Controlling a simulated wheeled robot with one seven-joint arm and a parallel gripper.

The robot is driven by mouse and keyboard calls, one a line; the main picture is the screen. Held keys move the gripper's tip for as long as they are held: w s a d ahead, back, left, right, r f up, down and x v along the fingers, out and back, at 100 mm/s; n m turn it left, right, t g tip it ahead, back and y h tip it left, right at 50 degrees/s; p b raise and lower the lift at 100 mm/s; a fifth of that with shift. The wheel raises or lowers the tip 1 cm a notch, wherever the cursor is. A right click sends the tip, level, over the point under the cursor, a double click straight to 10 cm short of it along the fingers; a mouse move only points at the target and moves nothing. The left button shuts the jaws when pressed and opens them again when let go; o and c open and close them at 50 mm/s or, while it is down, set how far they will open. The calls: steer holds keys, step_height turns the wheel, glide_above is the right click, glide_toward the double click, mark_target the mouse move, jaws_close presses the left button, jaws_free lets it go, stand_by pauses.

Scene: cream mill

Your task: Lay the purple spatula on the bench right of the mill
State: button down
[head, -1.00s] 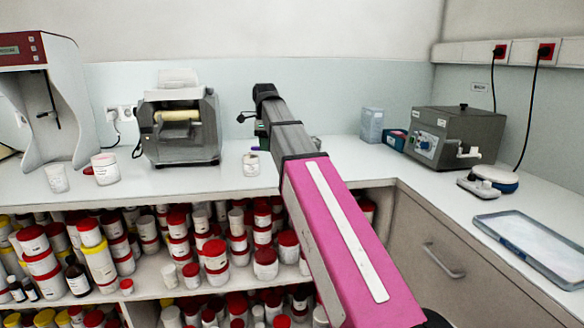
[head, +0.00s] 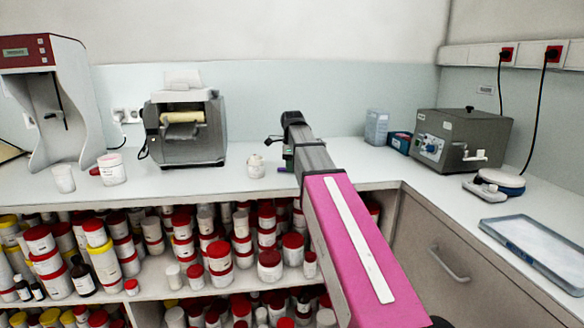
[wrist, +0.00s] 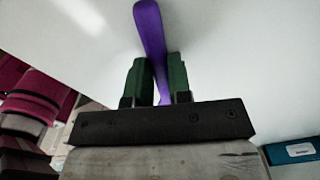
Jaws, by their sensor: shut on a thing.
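The grey roller machine (head: 187,135), which looks like the mill, stands at the back of the bench, left of my arm. My gripper (wrist: 158,68) is shut on the purple spatula (wrist: 150,30), which sits between its green fingers and points away from the wrist. In the head view my gripper (head: 288,155) is over the bench right of the mill, mostly hidden behind my arm. Only a small purple bit of the spatula (head: 283,169) shows there, low near the bench top. I cannot tell whether it touches the bench.
A small white jar (head: 256,167) stands on the bench (head: 225,178) between mill and gripper. Right of my arm are a bluish container (head: 376,127), a blue box (head: 400,142), a grey device (head: 462,138) and a tray (head: 535,245). Shelves of jars lie below the bench.

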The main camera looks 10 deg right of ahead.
steer(key=shift+f, duration=0.15)
steer(key=c, duration=1)
jaws_free()
steer(key=shift+c, duration=0.2)
step_height(320, 180, up, 12)
steer(key=shift+r, duration=0.2)
